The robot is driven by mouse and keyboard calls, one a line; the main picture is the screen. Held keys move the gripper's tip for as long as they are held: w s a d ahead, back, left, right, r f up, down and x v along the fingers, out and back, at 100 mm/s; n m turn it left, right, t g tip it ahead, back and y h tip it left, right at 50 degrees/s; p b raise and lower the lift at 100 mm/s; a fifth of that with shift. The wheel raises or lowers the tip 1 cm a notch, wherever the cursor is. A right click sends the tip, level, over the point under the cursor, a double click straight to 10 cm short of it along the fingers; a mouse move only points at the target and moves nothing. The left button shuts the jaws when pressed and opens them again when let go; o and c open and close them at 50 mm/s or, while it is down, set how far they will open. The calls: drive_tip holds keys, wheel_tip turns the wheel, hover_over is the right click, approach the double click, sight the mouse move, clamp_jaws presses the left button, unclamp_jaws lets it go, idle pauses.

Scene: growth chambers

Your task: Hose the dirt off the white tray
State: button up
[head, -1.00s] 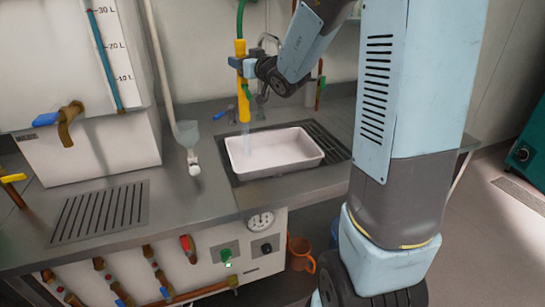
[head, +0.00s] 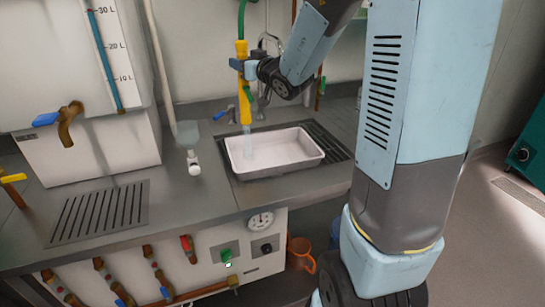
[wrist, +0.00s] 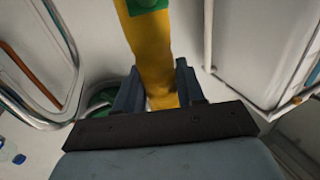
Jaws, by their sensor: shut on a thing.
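The white tray (head: 290,152) lies in the sink area on a dark slatted drainer. Its inside looks plain and pale; I cannot make out dirt on it from here. My gripper (head: 243,66) is shut around the yellow hose nozzle (head: 242,90), which points down above the tray's left end. A pale stream of water (head: 248,142) falls from the nozzle into the left part of the tray. In the wrist view the yellow nozzle (wrist: 152,55) stands between the two fingers of my gripper (wrist: 160,90). A green hose (head: 241,20) runs up from the nozzle.
A metal faucet (head: 262,85) stands behind the tray. A white tank with a brass tap (head: 68,125) stands to the left, and a clear funnel (head: 190,132) beside it. A slatted drain (head: 98,213) is at the front left. An orange jug (head: 300,253) sits below the counter.

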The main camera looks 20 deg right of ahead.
drive_tip(key=s, duration=0.6)
drive_tip(key=shift+s, duration=0.3)
idle(0.6)
drive_tip(key=shift+a, duration=0.1)
idle(1.1)
